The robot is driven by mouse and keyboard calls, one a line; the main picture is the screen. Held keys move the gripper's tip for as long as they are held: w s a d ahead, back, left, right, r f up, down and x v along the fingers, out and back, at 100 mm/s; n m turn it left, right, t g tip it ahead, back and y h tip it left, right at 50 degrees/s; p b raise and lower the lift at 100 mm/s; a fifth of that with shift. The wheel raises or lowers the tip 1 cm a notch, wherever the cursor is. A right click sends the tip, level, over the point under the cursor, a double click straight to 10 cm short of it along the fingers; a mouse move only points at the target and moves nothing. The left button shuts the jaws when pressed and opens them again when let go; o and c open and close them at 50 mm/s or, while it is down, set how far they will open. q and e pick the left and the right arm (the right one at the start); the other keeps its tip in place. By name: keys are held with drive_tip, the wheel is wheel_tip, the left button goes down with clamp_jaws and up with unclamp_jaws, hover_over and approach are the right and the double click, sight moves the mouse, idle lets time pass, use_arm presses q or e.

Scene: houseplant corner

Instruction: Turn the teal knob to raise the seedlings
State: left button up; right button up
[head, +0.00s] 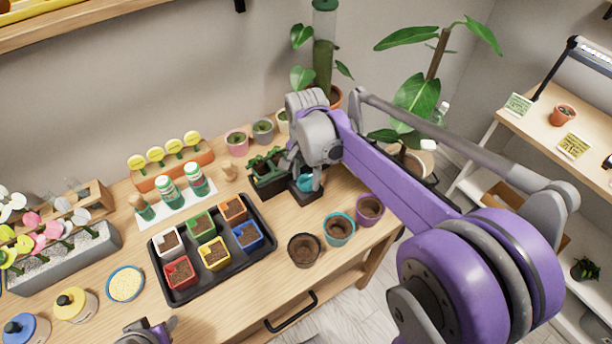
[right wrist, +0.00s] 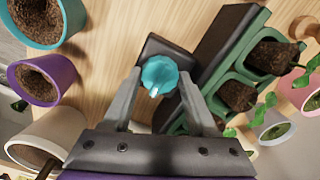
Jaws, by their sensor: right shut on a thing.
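The teal knob (head: 305,184) sits on a small dark block on the table, mostly hidden by my right gripper in the head view. In the right wrist view the faceted knob (right wrist: 159,74), with a white mark, lies between the fingertips. My right gripper (head: 308,178) is shut on it from above. The seedlings (head: 265,160) stand in a dark and green planter beside the knob; dark soil plugs and green leaves show in its cells in the right wrist view (right wrist: 272,56). Part of my left gripper (head: 147,332) shows at the bottom edge; its jaws are unclear.
A black tray (head: 178,294) with several coloured soil pots lies left of the knob. Brown, teal and purple pots (head: 370,209) stand to its front right. Small pots (head: 237,141) and tall plants stand behind. Bare wood lies between the black tray and loose pots.

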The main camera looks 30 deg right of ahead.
use_arm(q)
drive_tip(key=shift+s, duration=0.1)
use_arm(e)
drive_tip(key=o, duration=1.4)
